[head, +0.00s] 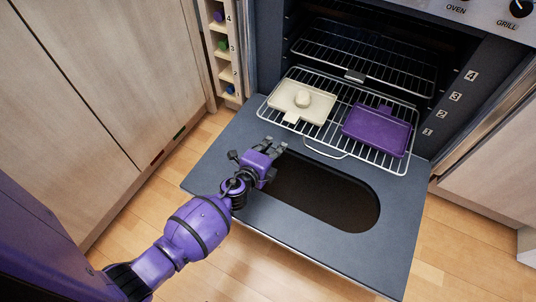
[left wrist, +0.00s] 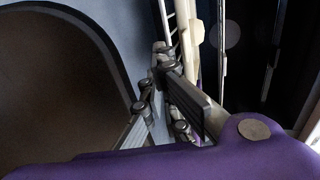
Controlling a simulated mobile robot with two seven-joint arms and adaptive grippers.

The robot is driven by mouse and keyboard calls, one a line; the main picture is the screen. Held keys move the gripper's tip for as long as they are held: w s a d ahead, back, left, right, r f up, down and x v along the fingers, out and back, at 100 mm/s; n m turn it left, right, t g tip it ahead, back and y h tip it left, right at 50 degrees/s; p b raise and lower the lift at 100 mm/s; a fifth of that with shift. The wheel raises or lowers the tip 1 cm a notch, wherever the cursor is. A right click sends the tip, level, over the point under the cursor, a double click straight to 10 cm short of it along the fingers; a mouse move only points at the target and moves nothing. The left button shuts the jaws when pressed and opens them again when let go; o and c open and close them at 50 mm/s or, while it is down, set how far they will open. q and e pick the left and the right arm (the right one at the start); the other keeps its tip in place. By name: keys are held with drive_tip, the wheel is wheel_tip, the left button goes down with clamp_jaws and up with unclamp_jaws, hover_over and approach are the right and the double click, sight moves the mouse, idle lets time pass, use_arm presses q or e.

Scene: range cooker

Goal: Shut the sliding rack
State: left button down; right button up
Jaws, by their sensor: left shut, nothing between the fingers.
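The sliding rack (head: 331,153) is a wire shelf pulled part way out of the oven, above the lowered oven door (head: 232,148). A cream tray with a round lump (head: 302,101) and a purple tray (head: 377,131) lie on it. The rack has a wire loop handle at its front edge. My left gripper (head: 278,147) is shut and empty, above the oven door, just in front of the rack's left front part. In the left wrist view, its fingers (left wrist: 160,62) are close to the rack's wires; I cannot tell whether they touch. My right gripper is not in view.
A second wire rack (head: 375,60) sits inside the oven above. The open door has a dark oval window (head: 330,195). Wooden cabinets (head: 90,60) stand on the left, with a narrow shelf of small coloured items (head: 222,45). The wooden floor (head: 460,245) is clear on the right.

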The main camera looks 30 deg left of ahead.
use_arm(q)
drive_tip(key=x, duration=0.3)
drive_tip(key=r+x, duration=0.1)
drive_tip(key=x, duration=0.1)
drive_tip(key=shift+w+b, duration=0.3)
drive_tip(key=shift+w, duration=0.15)
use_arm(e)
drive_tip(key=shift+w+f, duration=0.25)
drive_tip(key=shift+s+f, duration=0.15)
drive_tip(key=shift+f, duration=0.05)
